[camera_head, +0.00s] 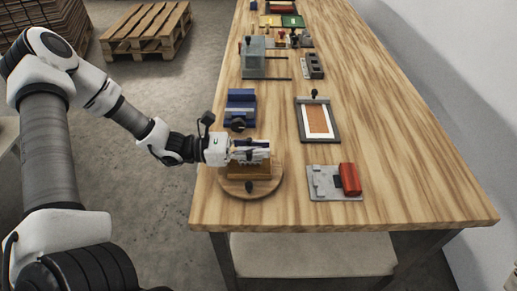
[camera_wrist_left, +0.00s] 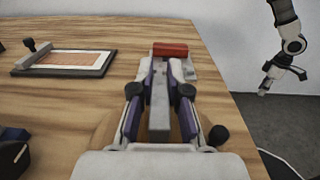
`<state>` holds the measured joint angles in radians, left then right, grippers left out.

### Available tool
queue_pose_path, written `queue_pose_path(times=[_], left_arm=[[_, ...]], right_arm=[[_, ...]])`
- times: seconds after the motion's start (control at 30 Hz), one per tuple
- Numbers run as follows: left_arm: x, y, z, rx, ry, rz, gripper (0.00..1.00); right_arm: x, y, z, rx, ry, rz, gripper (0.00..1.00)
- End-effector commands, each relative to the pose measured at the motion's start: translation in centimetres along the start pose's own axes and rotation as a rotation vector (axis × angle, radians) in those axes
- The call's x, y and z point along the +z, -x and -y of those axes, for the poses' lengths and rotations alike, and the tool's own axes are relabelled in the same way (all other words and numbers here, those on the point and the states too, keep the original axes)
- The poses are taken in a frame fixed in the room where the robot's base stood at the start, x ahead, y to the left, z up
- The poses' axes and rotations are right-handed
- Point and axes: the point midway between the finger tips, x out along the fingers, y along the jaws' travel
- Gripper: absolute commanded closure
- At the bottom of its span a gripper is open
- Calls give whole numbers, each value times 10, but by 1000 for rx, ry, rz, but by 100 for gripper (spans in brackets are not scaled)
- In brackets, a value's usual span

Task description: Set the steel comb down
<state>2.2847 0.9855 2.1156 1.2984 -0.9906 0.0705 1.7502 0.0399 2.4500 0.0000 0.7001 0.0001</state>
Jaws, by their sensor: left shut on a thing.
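My left gripper (camera_head: 258,151) is shut on the steel comb, a narrow grey bar (camera_wrist_left: 160,105) lying lengthwise between the fingers in the left wrist view. In the head view the fingers mostly hide the comb. The gripper is over a round wooden turntable (camera_head: 270,186) with a brown block (camera_head: 246,170) on it, at the table's near left corner. I cannot tell whether the comb touches the block. My right gripper (camera_wrist_left: 271,82) shows small in the left wrist view, off the table's edge; its jaws are too small to judge.
A grey plate (camera_head: 322,190) with a red block (camera_head: 350,179) lies to the right of the turntable. A framed panel (camera_head: 319,120) and a blue vise-like fixture (camera_head: 241,104) stand behind. More fixtures line the far table. The wooden table's (camera_head: 420,180) right side is clear.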

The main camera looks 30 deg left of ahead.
Motion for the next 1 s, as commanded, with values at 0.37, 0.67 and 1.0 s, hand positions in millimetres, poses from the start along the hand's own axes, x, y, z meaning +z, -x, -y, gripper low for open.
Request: queue_pose_path(times=[0.37, 0.67, 1.0], left_arm=[[-4, 0, 0, 0, 0, 0, 60], [4, 1, 0, 0, 0, 1, 60], [12, 60, -2, 9, 0, 6, 60]], right_arm=[[0, -5, 0, 0, 0, 0, 60], [0, 5, 0, 0, 0, 0, 60], [0, 46, 0, 0, 0, 0, 60]])
